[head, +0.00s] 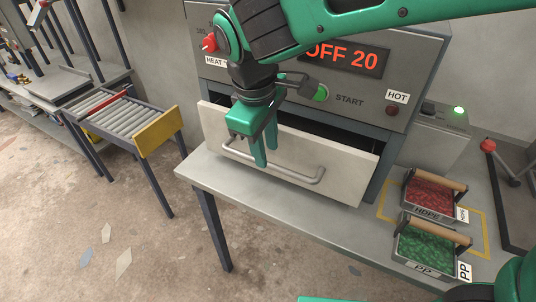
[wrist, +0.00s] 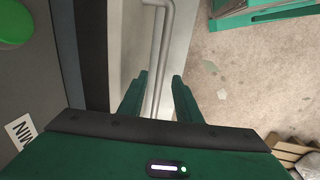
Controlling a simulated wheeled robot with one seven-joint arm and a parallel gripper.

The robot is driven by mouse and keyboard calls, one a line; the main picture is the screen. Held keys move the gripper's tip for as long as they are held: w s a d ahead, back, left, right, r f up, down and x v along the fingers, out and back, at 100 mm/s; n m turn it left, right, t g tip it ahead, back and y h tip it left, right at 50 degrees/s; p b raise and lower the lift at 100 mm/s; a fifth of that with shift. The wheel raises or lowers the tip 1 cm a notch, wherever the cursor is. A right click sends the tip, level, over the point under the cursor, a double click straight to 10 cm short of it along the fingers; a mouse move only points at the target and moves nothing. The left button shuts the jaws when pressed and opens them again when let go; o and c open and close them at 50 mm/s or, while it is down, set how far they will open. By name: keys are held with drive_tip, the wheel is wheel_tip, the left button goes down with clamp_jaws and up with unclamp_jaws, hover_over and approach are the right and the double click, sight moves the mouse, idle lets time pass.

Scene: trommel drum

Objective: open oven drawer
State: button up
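The oven drawer (head: 345,172) is a pale front panel with a silver bar handle (head: 300,176). It stands partly out from the oven (head: 413,70), with a dark gap along its top edge. My gripper (head: 265,160) points down in front of the drawer, with its two green fingers at the handle's left-middle part. In the wrist view, my fingers (wrist: 161,80) are apart, and the handle bar (wrist: 162,45) runs between them with some space showing on each side. Whether either finger touches the bar cannot be seen.
A grey table (head: 235,182) carries the oven. A red HDPE tray (head: 432,194) and a green PP tray (head: 424,248) stand at its right. A roller conveyor (head: 113,108) with a yellow end plate stands at left. The floor in front is mostly clear.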

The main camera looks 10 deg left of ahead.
sight(268, 157)
drive_tip(key=shift+w+d+f, duration=0.1)
drive_tip(key=shift+w+f, duration=0.1)
drive_tip(key=shift+f, duration=0.7)
drive_tip(key=shift+w+d+f, duration=0.1)
drive_tip(key=shift+w+f, duration=0.05)
drive_tip(key=shift+f, duration=0.7)
clamp_jaws()
drive_tip(key=shift+s+a, duration=0.1)
drive_tip(key=shift+a, duration=0.05)
